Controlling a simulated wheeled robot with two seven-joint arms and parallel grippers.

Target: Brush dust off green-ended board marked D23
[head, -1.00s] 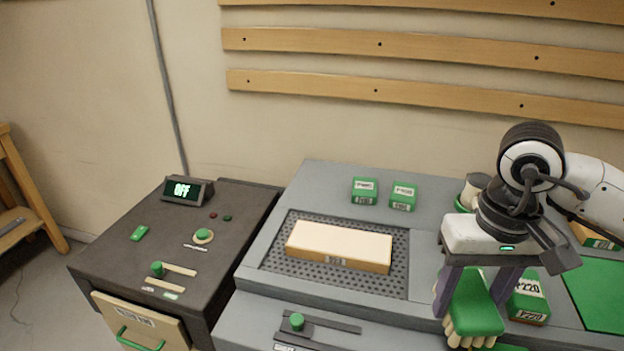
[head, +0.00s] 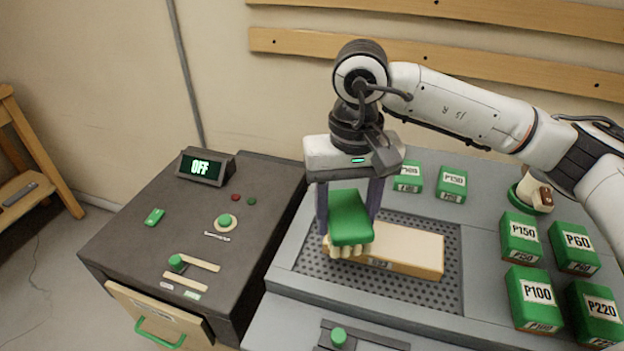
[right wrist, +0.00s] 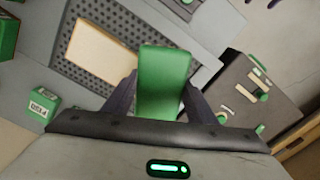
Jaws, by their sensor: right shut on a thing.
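A pale wooden board (head: 412,247) lies flat on the perforated plate (head: 447,292) of the grey bench. Its front label is too small to read, and no green end shows on it. My right gripper (head: 348,206) points down over the board's left end, shut on a green brush (head: 350,218) with cream bristles. The bristles are at the board's left end; I cannot tell whether they touch it. In the right wrist view the brush (right wrist: 164,80) sits between the fingers, beside the board (right wrist: 103,52). My left gripper is not in view.
Several green grit blocks, such as P100 (head: 534,300) and P150 (head: 520,238), stand right of the plate. A green round holder (head: 532,197) is behind them. A green knob (head: 338,337) is at the bench front.

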